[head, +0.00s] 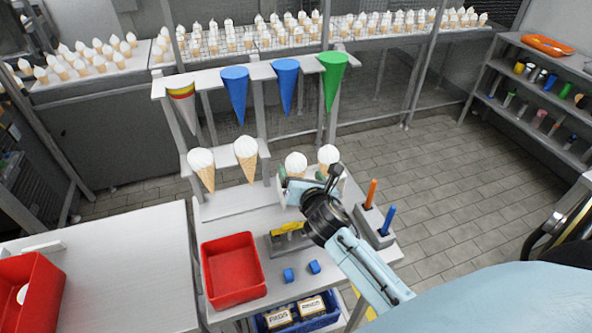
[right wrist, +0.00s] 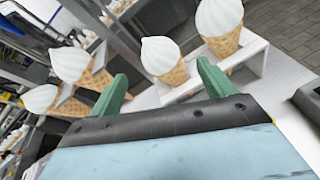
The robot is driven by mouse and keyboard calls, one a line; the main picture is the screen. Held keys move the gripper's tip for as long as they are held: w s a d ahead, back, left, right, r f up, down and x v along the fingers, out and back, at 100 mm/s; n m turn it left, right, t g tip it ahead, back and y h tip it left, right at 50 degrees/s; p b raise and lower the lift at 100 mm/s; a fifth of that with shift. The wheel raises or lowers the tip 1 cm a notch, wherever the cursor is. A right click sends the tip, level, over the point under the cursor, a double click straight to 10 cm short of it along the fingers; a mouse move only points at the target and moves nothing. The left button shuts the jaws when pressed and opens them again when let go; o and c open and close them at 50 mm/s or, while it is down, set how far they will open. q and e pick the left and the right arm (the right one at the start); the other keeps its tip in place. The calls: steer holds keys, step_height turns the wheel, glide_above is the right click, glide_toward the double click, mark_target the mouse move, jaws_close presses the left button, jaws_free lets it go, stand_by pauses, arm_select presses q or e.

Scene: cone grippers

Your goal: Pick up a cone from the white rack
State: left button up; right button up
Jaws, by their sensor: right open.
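The white rack (head: 210,82) stands ahead of me. Its lower shelf holds several waffle cones with white swirls, including a left one (head: 201,168), one beside it (head: 246,155), a middle one (head: 296,162) and a right one (head: 329,155). My right gripper (head: 303,180) is open and empty, close in front of the two right-hand cones. In the right wrist view, a cone (right wrist: 161,58) shows beyond and between the green fingertips (right wrist: 162,75). A second cone (right wrist: 220,28) stands past the right fingertip. I see no contact. My left gripper is not in view.
Coloured paper cones, such as a blue one (head: 235,92) and a green one (head: 332,80), hang in the rack's upper shelf. A red bin (head: 232,270), blue cubes (head: 289,275) and a grey holder (head: 372,222) with orange and blue sticks are on the near table.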

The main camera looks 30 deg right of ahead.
mark_target(296, 165)
steer(key=shift+f+x, duration=0.15)
steer(key=shift+x, duration=1.65)
steer(key=shift+f+x, duration=0.15)
steer(key=shift+x, duration=1.65)
steer(key=shift+s, duration=0.15)
steer(key=c, duration=0.8)
